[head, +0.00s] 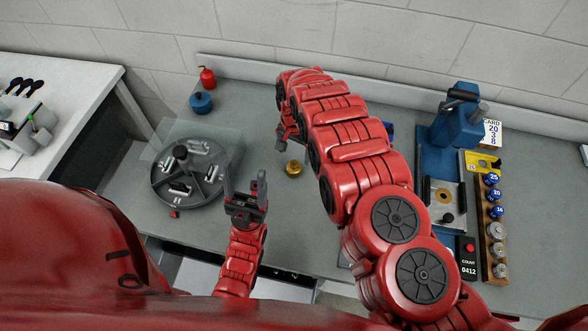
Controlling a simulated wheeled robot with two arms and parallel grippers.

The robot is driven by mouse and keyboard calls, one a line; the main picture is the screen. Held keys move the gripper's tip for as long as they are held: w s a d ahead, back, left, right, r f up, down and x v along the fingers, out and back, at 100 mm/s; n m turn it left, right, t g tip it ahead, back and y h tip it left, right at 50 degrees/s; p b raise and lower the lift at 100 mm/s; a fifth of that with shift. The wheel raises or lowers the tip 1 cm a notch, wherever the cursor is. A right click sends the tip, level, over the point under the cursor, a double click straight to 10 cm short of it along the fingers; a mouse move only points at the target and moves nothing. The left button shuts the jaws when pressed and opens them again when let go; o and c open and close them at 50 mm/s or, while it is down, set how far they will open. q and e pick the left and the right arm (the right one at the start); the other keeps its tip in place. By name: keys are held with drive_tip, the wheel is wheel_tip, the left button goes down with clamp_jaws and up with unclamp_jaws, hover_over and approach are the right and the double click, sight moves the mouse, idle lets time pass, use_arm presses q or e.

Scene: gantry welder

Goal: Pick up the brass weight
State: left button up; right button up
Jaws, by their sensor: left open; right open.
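The brass weight (294,168) is a small gold-coloured piece on the grey bench top, near the middle of the head view. My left gripper (246,183) is open and empty, with its two dark fingers pointing up the picture, to the left of the weight and apart from it. My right arm reaches across the bench and bends over at the back. My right gripper (283,134) shows just above and left of the weight, partly hidden by its own arm. It is open, and no thing is seen in it.
A dark round turntable (170,198) with a clear shield stands left of my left gripper. A blue pot (201,103) and a red bottle (207,77) are behind it. A blue press (454,127) and a wooden rack (489,240) stand at the right. The bench around the weight is clear.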

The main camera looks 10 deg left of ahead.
sight(294, 163)
drive_tip(key=shift+s+f, duration=0.15)
drive_tip(key=shift+f, duration=0.8)
wheel_tip(294, 163, down, 5)
drive_tip(key=shift+s+r+b, duration=0.15)
drive_tip(key=shift+b, duration=1.1)
drive_tip(key=shift+r, duration=0.1)
drive_tip(key=shift+c, duration=0.4)
clamp_jaws()
